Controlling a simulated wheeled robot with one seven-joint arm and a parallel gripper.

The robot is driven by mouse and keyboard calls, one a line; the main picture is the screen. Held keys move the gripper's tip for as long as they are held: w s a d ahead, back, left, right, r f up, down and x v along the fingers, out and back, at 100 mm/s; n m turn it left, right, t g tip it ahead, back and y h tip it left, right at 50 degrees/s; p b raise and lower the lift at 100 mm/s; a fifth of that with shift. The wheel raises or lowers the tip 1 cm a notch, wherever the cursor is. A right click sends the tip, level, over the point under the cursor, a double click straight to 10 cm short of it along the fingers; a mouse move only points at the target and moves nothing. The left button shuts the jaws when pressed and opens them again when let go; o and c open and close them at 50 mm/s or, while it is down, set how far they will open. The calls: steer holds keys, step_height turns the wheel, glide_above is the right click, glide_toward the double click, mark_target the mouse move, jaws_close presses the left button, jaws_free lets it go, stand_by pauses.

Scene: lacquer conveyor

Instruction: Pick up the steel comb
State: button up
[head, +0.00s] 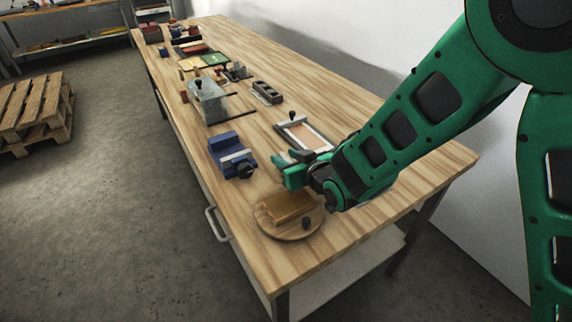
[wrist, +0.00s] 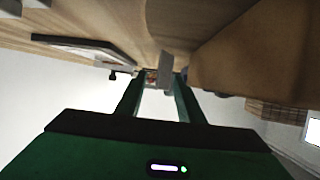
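I cannot pick out the steel comb for certain. A pale grey flat piece (wrist: 166,67) shows between and beyond my fingertips in the wrist view. It may be the comb or the light metal bar (head: 236,156) on the blue vise (head: 226,150). My gripper (head: 285,168) is low over the table, right of the vise and behind the round wooden board. Its two fingers (wrist: 160,90) stand apart, with a gap visible between them. I see nothing clearly held.
A golden-brown block (head: 289,206) lies on the round board (head: 275,230), close to my gripper. A framed tray (head: 323,133) lies behind the gripper.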

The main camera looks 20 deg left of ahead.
jaws_close()
stand_by(0.3)
